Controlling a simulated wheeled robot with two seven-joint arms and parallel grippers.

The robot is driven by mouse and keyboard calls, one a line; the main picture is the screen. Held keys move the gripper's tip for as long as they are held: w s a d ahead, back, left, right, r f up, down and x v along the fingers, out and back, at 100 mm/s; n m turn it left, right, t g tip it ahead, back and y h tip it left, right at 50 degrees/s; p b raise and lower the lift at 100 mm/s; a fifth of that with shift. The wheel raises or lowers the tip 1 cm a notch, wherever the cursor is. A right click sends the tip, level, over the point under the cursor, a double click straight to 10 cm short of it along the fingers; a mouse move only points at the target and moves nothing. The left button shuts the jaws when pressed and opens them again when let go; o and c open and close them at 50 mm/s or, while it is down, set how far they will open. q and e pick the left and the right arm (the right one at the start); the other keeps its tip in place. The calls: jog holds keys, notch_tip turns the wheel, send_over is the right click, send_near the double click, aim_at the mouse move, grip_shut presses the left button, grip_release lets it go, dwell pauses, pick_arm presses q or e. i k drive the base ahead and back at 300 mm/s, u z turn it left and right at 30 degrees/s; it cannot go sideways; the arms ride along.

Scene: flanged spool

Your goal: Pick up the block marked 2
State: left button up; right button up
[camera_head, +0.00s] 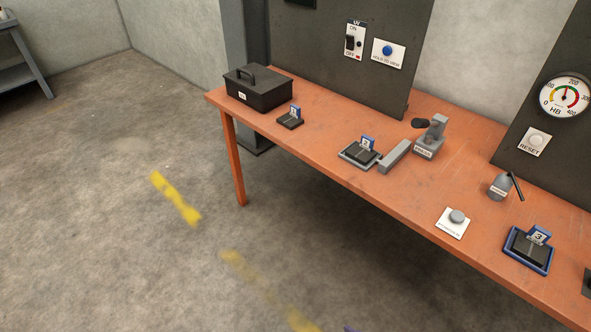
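Three dark flat blocks with upright blue-edged number tags are on the orange table. The middle block (361,154) sits in a grey tray (345,157); its tag (367,142) appears to read 2, though it is small. The left block (290,120) lies on the bare table near the black box, and its tag is too small to read surely. The right block (530,250) sits in a blue tray (514,258), and its tag reads 3. Neither of my grippers is in view.
The orange table (320,126) also holds a black box (259,88), a grey bar (395,156), a grey device (431,137), a lever unit (501,187) and a button plate (453,223). Dark panels (340,50) rise behind. Open floor (110,230) lies in front.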

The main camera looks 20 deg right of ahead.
aim_at(363, 153)
jog(key=u, duration=0.05)
jog(key=k, duration=0.4)
jog(key=u, duration=1)
jog(key=i, duration=1.95)
jog(key=z, duration=1.55)
jog(key=i, duration=0.9)
jog(key=z, duration=0.95)
